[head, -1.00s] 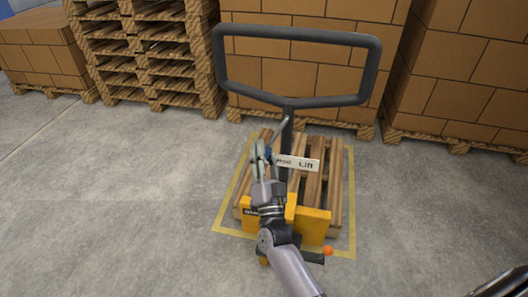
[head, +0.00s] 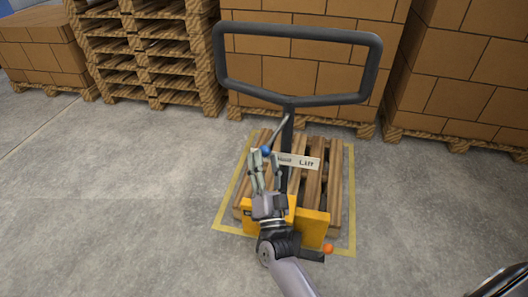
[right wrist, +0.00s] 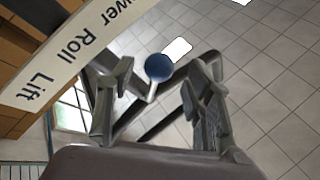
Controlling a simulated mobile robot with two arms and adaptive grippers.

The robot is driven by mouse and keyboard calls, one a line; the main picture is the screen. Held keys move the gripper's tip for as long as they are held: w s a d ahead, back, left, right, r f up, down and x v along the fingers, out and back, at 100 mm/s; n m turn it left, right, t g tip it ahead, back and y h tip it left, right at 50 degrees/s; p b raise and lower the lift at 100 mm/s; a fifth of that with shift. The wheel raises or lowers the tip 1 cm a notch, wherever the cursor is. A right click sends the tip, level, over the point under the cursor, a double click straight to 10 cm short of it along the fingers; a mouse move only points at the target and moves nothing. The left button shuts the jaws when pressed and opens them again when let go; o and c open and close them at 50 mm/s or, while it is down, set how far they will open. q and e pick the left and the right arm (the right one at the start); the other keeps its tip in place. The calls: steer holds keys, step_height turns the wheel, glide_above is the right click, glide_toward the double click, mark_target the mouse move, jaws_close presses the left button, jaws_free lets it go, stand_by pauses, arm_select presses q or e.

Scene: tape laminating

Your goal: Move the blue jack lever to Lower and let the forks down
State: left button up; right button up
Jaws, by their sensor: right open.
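The blue jack lever's round knob (head: 265,151) is at the left end of the white label plate (head: 312,163), away from its "Lift" end. In the right wrist view the knob (right wrist: 159,67) shows between the two fingers, on a thin pale rod, near the "Lower" end of the plate (right wrist: 60,55). My right gripper (head: 264,163) is open around the knob's place, with space visible on both sides of it. The yellow pallet jack (head: 312,226) stands at a wooden pallet (head: 334,185). Its forks are hidden. My left gripper is out of view.
The jack's dark loop handle (head: 300,101) rises above the lever. Boxed pallet loads (head: 300,75) and a stack of empty pallets (head: 150,55) stand behind. Yellow floor tape (head: 350,195) borders the pallet.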

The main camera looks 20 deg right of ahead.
steer(key=v, duration=0.8)
steer(key=shift+s, duration=0.25)
steer(key=shift+f, duration=0.1)
